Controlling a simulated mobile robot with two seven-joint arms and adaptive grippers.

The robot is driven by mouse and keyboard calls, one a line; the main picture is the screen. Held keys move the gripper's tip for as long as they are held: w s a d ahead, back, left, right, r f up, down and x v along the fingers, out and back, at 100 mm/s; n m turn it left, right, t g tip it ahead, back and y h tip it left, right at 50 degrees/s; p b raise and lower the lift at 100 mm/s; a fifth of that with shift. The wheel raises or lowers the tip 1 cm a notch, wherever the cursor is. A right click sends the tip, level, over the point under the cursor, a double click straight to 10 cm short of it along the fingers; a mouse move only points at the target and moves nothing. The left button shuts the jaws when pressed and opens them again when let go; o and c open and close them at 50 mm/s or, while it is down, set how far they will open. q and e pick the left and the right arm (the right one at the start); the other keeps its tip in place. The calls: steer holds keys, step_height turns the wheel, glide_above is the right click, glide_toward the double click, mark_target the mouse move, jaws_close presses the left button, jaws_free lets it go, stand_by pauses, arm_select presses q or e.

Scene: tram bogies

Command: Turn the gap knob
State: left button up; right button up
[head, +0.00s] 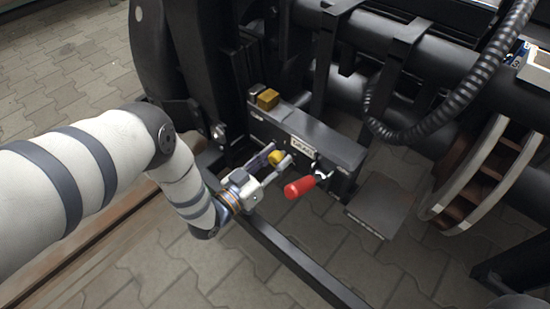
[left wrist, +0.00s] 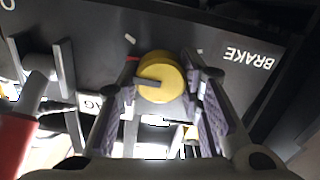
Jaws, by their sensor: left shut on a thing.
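The yellow round gap knob (left wrist: 162,68) sits on the front of a dark panel (left wrist: 85,35). In the left wrist view its grey pointer line points to the left of the picture. A red mark and white marks lie on the panel around it. My left gripper (left wrist: 160,82) has a finger on each side of the knob and is shut on it. In the head view the knob (head: 276,158) shows between the fingers of the left gripper (head: 275,157), partly hidden by them. My right gripper is not in view.
A red-handled lever (head: 300,187) stands just right of the left gripper; its red handle also shows in the left wrist view (left wrist: 14,142). A BRAKE label (left wrist: 248,57) is on the panel. A black frame bar (head: 300,262) runs below, and a corrugated hose (head: 468,92) hangs right.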

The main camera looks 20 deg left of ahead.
arm_select(q)
steer(key=n, duration=0.5)
steer(key=shift+a+n, duration=0.15)
steer(key=shift+n, duration=0.15)
stand_by(0.4)
steer(key=o, duration=1.2)
steer(key=v, duration=1.2)
